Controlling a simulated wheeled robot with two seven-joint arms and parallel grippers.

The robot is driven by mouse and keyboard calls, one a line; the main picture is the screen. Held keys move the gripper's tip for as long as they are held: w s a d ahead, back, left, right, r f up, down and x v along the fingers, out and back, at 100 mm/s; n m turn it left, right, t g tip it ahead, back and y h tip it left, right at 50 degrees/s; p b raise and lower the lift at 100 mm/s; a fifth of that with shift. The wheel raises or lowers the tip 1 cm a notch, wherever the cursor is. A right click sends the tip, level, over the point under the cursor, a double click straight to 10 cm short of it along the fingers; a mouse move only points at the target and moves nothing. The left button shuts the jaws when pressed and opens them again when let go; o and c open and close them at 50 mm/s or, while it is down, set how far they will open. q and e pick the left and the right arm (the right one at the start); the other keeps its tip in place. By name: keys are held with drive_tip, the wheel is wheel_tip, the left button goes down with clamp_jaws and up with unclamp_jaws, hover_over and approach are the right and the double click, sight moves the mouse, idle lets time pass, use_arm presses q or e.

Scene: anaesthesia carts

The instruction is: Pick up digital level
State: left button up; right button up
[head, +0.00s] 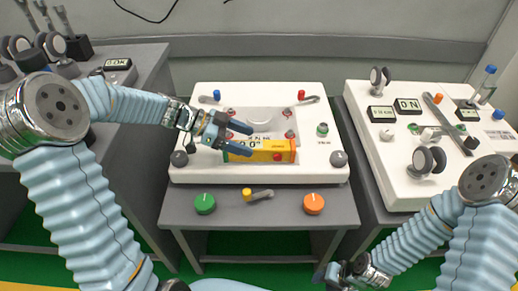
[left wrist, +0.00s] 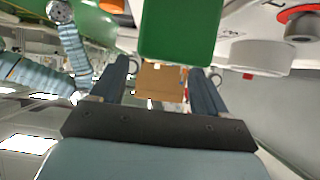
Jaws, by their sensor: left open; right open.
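In the left wrist view, an orange-brown block (left wrist: 160,82) shows between the open fingers (left wrist: 163,85), and a green block (left wrist: 180,30) lies just beyond; contact cannot be told. My right gripper (head: 342,274) is open and empty at the bottom, away from the level.
The middle cart's white top (head: 190,125) carries blue and red-capped levers, grey knobs and a green cap. Green (head: 205,204) and orange (head: 314,204) knobs sit on its front shelf.

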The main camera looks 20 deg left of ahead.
sight(259, 145)
use_arm(q)
drive_tip(key=x, duration=0.3)
drive_tip(key=shift+w+d, duration=0.1)
drive_tip(key=shift+d, duration=0.1)
drive_tip(key=c, duration=1.2)
drive_tip(key=shift+c, duration=0.2)
